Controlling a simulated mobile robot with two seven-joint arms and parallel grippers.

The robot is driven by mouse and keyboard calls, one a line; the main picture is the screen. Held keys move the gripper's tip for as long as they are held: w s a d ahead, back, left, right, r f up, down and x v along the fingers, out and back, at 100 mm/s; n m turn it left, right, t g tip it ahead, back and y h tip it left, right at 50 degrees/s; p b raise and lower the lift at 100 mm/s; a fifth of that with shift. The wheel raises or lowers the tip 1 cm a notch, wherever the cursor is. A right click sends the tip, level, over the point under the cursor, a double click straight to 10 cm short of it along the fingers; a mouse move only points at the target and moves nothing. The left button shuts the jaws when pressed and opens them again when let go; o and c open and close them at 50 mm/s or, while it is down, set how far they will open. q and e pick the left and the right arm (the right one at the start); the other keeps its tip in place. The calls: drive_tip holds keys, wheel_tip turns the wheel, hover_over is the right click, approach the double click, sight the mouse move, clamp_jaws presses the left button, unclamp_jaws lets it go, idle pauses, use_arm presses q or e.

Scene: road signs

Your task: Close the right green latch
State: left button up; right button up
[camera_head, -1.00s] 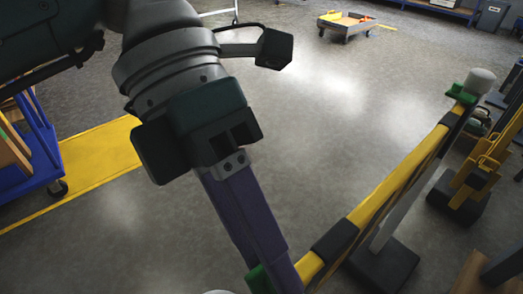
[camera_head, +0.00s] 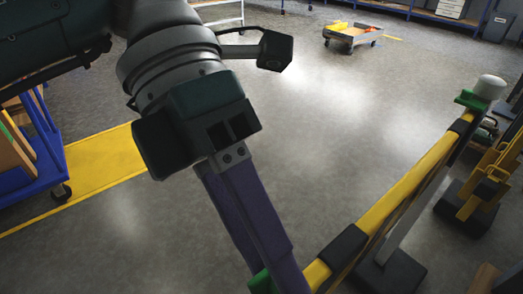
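A yellow barrier bar (camera_head: 408,193) with black bands runs from the bottom middle up to the right. At its far right end a green latch (camera_head: 471,100) sits beside a white-topped post (camera_head: 490,87). Whether this latch is open or shut is too small to tell. Another green piece (camera_head: 262,282) shows at the near end, partly hidden behind my fingers. My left gripper (camera_head: 276,268) points down with its long purple fingers at that near end, far from the right latch. Its fingertips reach the bottom edge, so contact and opening are unclear. My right gripper is out of view.
Yellow barrier parts (camera_head: 488,180) on a dark base stand at the right. A blue cart (camera_head: 40,180) stands at the left beside yellow floor marking (camera_head: 105,160). A small cart (camera_head: 352,36) stands far back. The middle floor is clear.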

use_arm(q)
drive_tip(key=shift+o, duration=1)
drive_tip(key=v, duration=1)
